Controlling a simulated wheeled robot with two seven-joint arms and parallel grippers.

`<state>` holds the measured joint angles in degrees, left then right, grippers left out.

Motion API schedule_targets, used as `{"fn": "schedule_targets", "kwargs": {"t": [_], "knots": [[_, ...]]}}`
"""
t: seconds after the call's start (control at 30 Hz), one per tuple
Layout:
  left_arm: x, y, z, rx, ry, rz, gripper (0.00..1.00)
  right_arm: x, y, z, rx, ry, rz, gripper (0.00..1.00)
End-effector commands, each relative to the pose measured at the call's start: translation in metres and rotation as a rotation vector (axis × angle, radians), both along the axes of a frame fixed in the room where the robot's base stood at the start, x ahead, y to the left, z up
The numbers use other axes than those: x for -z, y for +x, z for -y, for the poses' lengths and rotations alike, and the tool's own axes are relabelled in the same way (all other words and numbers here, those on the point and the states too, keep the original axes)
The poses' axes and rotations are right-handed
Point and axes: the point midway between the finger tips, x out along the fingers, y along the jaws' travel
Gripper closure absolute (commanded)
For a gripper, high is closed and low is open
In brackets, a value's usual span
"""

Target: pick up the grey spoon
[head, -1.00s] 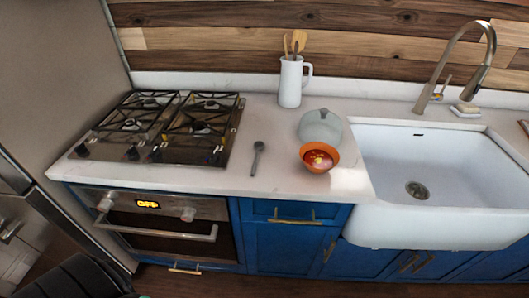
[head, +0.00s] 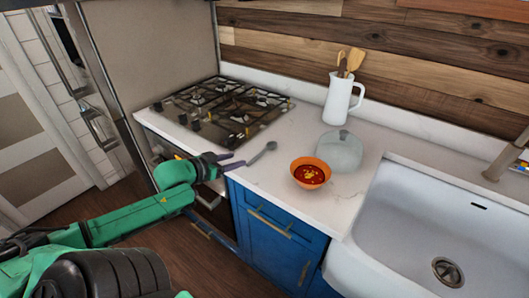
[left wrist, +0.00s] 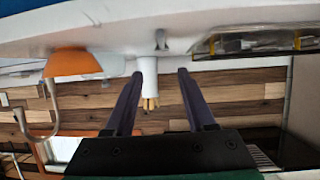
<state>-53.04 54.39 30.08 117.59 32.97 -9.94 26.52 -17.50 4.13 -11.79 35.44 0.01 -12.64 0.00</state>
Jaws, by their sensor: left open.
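The grey spoon (head: 270,147) lies on the white countertop (head: 290,203), between the stove and the orange bowl. Its handle points toward the counter's front edge. My left gripper (head: 237,161) is at the front edge of the counter, close to the handle end, with its fingers pointing at the spoon. It is open with nothing between the fingers. In the left wrist view, which looks upside down, the spoon (left wrist: 160,40) shows beyond and between the two spread fingertips (left wrist: 160,72). My right gripper is not in view.
An orange bowl (head: 299,178) of red food and a grey-white lidded pot (head: 341,152) stand right of the spoon. The gas stove (head: 228,110) is to its left. A white jug (head: 338,100) with utensils stands behind. The sink (head: 420,215) is at the right.

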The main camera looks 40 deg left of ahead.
Motion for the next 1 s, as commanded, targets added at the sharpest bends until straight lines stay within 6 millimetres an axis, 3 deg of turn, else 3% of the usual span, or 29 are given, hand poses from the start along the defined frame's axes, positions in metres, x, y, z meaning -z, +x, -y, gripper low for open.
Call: {"fn": "schedule_targets", "kwargs": {"t": [0.4, 0.67, 1.0], "knots": [[0.029, 0.067, 0.001, -0.003, 0.003, 0.005, 0.45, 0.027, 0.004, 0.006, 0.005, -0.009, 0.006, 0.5], [0.037, 0.086, 0.001, -0.003, 0.003, 0.001, 0.45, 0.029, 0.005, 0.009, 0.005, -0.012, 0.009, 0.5], [0.053, 0.125, 0.002, -0.003, 0.002, 0.003, 0.45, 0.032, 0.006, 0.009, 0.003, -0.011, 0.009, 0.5]]}}
